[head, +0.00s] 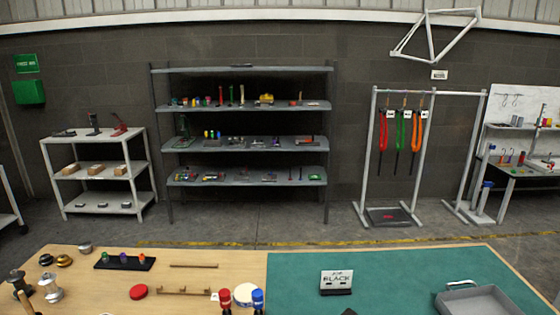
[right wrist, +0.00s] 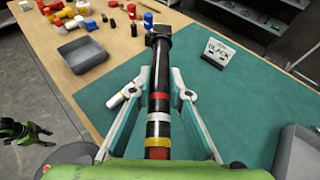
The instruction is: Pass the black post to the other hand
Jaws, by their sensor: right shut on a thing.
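The black post (right wrist: 160,97) is a dark cylinder with red, white and yellow bands and a wider black head at its far end. In the right wrist view it lies between the fingers of my right gripper (right wrist: 160,95), which is shut on it. The post is over the green mat. A black and green part at the left edge of the right wrist view looks like my left gripper (right wrist: 22,132); its jaws are too small to read. Neither gripper shows clearly in the head view.
The green mat (head: 300,272) carries a "JOB BLACK" sign (head: 336,280) and a grey tray (head: 478,301). The wooden side holds a black rack (head: 125,262), red and blue-topped bottles and several small parts. A white cylinder (right wrist: 125,103) lies left of the post. Shelves stand behind.

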